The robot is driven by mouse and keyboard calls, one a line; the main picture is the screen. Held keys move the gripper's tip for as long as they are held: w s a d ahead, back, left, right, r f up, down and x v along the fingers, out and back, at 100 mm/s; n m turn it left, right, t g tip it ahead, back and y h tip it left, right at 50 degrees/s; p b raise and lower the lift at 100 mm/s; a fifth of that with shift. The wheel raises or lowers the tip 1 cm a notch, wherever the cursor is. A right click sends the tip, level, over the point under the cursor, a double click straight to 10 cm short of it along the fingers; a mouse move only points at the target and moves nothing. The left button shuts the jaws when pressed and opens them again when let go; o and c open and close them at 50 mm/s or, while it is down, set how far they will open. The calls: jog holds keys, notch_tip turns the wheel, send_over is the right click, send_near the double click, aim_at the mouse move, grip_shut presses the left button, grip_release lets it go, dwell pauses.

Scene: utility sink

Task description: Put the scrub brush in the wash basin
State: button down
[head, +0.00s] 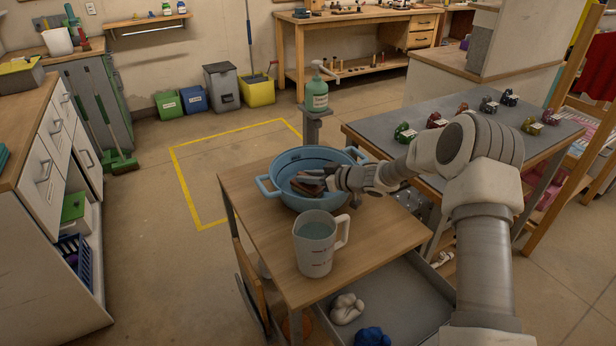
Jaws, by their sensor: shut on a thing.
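The blue wash basin (275,193) with two side handles stands on the back part of the small wooden table. My gripper (318,181) reaches in from the right over the basin's right rim, with its tip inside the basin outline. It is shut on the scrub brush (305,187), a small dark and reddish-brown shape partly hidden by the fingers. The brush is over or inside the basin. I cannot tell whether it touches the basin's bottom.
A measuring jug (313,252) with liquid stands on the table (268,247) in front of the basin. A green soap bottle (315,97) stands on a post behind it. A grey-topped table (385,130) with several small coloured items is at the right. The floor at left is free.

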jog(key=shift+s+f, duration=0.1)
jog(key=shift+f, duration=0.2)
jog(key=c, duration=0.8)
grip_release()
jog(key=shift+f, duration=0.15)
jog(key=shift+o, duration=0.6)
jog(key=shift+s+f, duration=0.1)
